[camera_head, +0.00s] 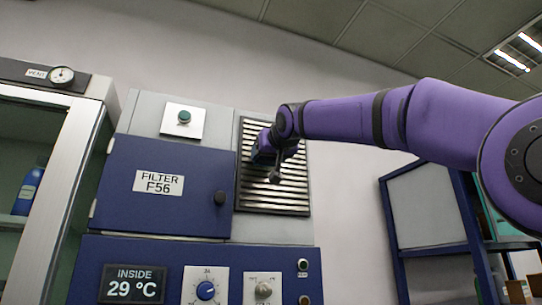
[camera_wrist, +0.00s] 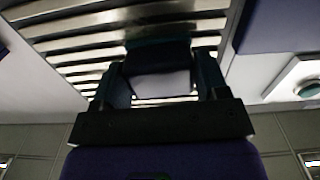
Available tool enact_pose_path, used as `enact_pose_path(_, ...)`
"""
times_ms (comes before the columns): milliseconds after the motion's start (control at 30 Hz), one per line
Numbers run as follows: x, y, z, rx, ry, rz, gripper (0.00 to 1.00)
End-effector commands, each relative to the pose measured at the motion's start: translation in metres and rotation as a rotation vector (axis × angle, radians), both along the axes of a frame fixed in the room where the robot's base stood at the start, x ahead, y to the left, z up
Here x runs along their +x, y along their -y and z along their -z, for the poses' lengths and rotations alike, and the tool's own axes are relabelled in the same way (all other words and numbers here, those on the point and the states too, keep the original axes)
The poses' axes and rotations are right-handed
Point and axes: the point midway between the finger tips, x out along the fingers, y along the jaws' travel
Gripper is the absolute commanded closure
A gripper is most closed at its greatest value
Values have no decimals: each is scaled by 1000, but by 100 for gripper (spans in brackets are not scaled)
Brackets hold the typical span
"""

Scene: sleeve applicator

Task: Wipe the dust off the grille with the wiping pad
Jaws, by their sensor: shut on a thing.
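The grille (camera_head: 290,200) is a panel of pale horizontal slats in a dark frame, to the right of the blue filter door; its slats also fill the upper left of the wrist view (camera_wrist: 75,45). My gripper (camera_head: 262,152) is in front of the grille's upper left part. In the wrist view my gripper (camera_wrist: 160,82) is shut on the wiping pad (camera_wrist: 160,60), a dark block between the two fingers. The pad's far side faces the slats; I cannot tell whether it touches them. The gripper and wrist hide part of the grille. No dust can be made out clearly.
The blue filter door (camera_head: 165,205) with a black knob (camera_head: 220,198) is left of the grille. Below are a temperature display (camera_head: 133,284) and dials. A glass-fronted cabinet (camera_head: 75,170) stands at left, a blue shelf rack (camera_head: 425,215) at right. Bare wall lies right of the grille.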

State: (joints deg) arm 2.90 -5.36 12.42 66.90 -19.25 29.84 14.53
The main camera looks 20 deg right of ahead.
Motion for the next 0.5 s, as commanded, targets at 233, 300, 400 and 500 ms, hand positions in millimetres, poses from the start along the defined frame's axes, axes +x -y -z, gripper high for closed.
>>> enact_pose_path(233, -1, 0, -15, 0, 1, 0, 51)
enact_pose_path(300, -1, 1, -16, 0, 0, 0, 51)
enact_pose_path(400, -1, 6, -16, 0, 0, 2, 51)
enact_pose_path(500, 0, 14, -16, 0, 0, 2, 51)
